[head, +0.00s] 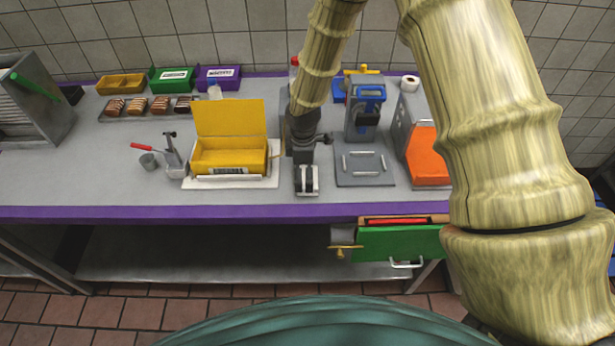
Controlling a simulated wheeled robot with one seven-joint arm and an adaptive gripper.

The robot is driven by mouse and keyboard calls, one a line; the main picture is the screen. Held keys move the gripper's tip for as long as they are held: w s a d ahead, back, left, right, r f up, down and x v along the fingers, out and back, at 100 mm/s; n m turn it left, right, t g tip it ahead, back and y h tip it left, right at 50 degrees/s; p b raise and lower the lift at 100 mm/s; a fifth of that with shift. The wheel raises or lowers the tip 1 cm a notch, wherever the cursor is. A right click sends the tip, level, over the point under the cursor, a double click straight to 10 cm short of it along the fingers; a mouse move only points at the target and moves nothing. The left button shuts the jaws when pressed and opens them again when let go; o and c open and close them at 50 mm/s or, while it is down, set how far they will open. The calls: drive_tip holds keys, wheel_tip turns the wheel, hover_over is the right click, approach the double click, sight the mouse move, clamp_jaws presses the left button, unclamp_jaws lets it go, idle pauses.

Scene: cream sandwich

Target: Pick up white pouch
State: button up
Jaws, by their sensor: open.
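I cannot clearly make out a white pouch. A small pale item (215,91) stands behind the raised lid of the yellow box (228,157); its lower part is hidden and I cannot tell if it is the pouch. My gripper (306,180) hangs down over the front middle of the counter, just right of the yellow box. Its jaws are open. A pale patch shows between the dark finger parts, too small to name. My arm covers part of the counter's back.
The grey counter (90,185) holds a grey plate (365,177) with a blue device (366,105), an orange-fronted machine (428,155), and a white roll (410,83). Green (171,80), purple (218,78) and yellow bins (120,84) stand at the back. A green drawer (398,243) juts out below the front edge.

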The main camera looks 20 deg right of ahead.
drive_tip(key=shift+f, duration=1.05)
drive_tip(key=shift+c, duration=0.4)
drive_tip(key=c, duration=0.7)
drive_tip(key=shift+r, duration=0.1)
